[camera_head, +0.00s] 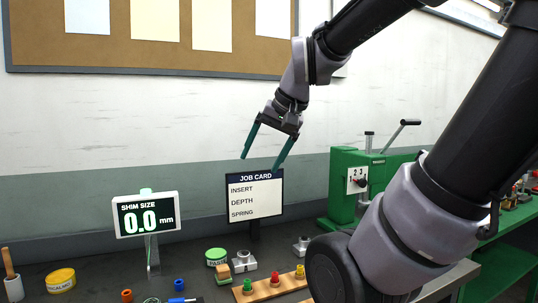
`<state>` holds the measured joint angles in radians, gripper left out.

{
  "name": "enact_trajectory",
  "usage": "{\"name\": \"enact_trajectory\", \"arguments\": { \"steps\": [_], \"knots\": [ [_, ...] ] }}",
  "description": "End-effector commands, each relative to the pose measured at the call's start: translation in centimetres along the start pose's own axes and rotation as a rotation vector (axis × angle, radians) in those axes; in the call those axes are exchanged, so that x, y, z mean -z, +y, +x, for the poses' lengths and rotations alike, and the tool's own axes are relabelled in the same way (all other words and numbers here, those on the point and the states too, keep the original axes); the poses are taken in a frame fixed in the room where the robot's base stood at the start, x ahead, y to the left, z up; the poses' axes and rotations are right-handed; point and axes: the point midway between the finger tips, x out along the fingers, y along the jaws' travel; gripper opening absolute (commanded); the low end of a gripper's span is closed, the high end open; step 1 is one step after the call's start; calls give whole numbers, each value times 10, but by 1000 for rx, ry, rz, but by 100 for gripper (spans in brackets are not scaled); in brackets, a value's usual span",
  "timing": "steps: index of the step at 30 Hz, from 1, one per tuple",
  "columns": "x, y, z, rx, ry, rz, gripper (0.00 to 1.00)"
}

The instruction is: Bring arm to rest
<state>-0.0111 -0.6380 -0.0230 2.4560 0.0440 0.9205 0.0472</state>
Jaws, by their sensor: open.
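My gripper (264,152) hangs in the air above the bench, in front of the wall. Its two teal fingers are spread apart with nothing between them. The fingers point down and slightly left, with the right fingertip close to the top of the job card in the picture. My arm comes in from the right side, bent high at the top, and its large near links cover part of the bench and the green machine.
A shim size display (146,216) reading 0.0 mm and a job card sign (255,196) stand on the dark bench (90,285). A green press (345,180) with a lever stands right. A wooden strip (262,291) with coloured knobs, a green tin (216,256) and a yellow tin (61,280) lie in front.

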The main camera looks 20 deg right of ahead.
Motion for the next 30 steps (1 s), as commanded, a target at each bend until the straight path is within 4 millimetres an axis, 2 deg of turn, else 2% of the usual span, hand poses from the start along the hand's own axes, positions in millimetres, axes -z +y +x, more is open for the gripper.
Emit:
{"name": "enact_trajectory", "arguments": {
  "steps": [3,6,30],
  "knots": [
    [-11,6,-13,-4,50,-70,82],
    [-15,8,-18,-9,70,-100,82],
    [-16,9,-19,-10,73,-107,82]
  ]
}}
